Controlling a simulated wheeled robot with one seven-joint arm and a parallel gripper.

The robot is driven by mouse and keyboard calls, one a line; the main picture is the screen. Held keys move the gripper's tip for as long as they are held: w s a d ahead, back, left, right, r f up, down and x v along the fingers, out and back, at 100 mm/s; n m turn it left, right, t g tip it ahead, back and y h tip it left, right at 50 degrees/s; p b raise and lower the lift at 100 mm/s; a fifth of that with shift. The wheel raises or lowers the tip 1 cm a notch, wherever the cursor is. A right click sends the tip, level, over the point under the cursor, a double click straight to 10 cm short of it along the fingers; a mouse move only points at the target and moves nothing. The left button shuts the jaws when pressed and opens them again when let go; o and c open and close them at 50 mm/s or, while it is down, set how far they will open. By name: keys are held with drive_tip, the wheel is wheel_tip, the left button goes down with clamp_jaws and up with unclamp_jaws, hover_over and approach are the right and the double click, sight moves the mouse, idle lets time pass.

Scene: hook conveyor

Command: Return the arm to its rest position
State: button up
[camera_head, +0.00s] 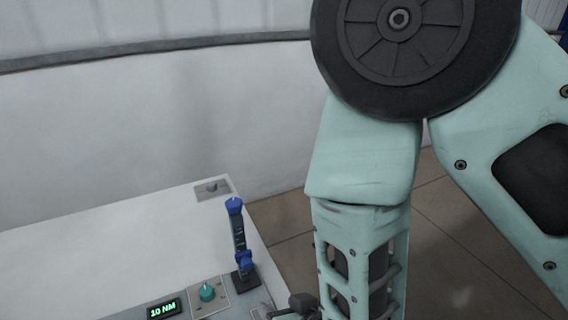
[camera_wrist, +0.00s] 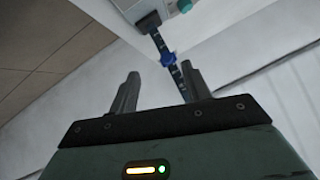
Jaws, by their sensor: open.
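My arm fills the right side of the head view, with its pale green links bent at a large black round joint. My gripper (camera_wrist: 158,88) shows in the wrist view with its two dark fingers spread apart and nothing between them. In the head view only a dark part of the gripper end shows at the bottom edge, beside the table. A blue and dark upright tool (camera_head: 238,240) stands on the table's right part, left of my arm. It also shows in the wrist view (camera_wrist: 167,58), beyond the fingertips; I cannot tell the exact gap.
The white table (camera_head: 120,235) holds a green knob (camera_head: 207,292) and a display reading "10 NM" (camera_head: 164,309) near its front. A small grey plate (camera_head: 213,189) lies at its back corner. A white wall stands behind. Tiled floor (camera_head: 285,240) is clear right of the table.

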drive_tip(key=s+d+r+n+g+h+b, duration=0.2)
drive_tip(key=s+d+r+g, duration=0.2)
drive_tip(key=d, duration=0.3)
drive_tip(key=s+d+r+n+g+h+b, duration=0.3)
drive_tip(key=s+d+r+g, duration=0.1)
drive_tip(key=d+r, duration=0.3)
drive_tip(key=shift+d+g, duration=0.25)
drive_tip(key=shift+g, duration=0.15)
idle(2.5)
